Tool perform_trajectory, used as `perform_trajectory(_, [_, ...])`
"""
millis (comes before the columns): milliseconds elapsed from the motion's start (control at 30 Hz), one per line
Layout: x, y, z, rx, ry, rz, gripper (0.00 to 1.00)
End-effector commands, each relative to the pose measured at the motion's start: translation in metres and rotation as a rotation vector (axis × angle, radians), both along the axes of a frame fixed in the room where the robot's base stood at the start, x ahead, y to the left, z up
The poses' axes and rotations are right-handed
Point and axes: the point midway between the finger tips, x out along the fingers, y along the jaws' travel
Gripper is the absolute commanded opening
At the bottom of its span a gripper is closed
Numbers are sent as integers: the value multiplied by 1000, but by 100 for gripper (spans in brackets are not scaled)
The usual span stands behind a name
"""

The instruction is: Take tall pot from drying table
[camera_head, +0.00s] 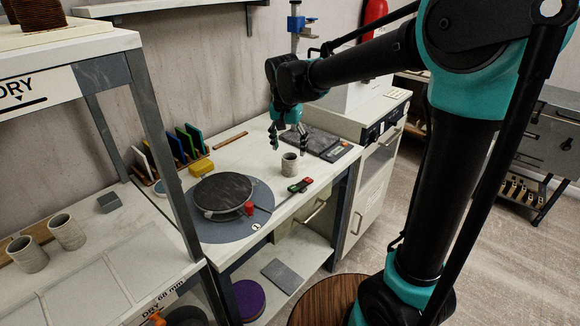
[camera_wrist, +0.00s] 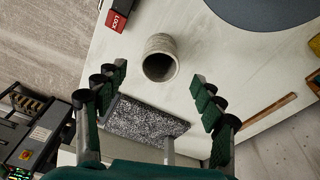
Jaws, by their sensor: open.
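Two grey-beige clay pots, one (camera_head: 67,232) and another (camera_head: 27,254), stand upright on the drying table (camera_head: 95,285) at the left; I cannot tell for sure which is taller. A third grey pot (camera_head: 290,164) stands upright on the white worktable (camera_head: 315,190). My gripper (camera_head: 289,143) is over the worktable, just above this third pot, open and empty. In the wrist view this pot (camera_wrist: 159,66) shows its open mouth, a little beyond the spread fingertips (camera_wrist: 160,88). No finger visibly touches it. The drying table is out of the wrist view.
A dark banding wheel (camera_head: 222,193) sits left of the third pot.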

Motion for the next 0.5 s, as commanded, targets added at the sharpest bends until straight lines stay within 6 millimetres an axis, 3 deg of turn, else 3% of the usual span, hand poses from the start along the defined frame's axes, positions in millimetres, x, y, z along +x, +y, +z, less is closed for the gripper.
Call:
perform_trajectory(267, [3,-1,-19,0,0,0,69])
perform_trajectory(500, [8,-2,-53,0,0,1,69])
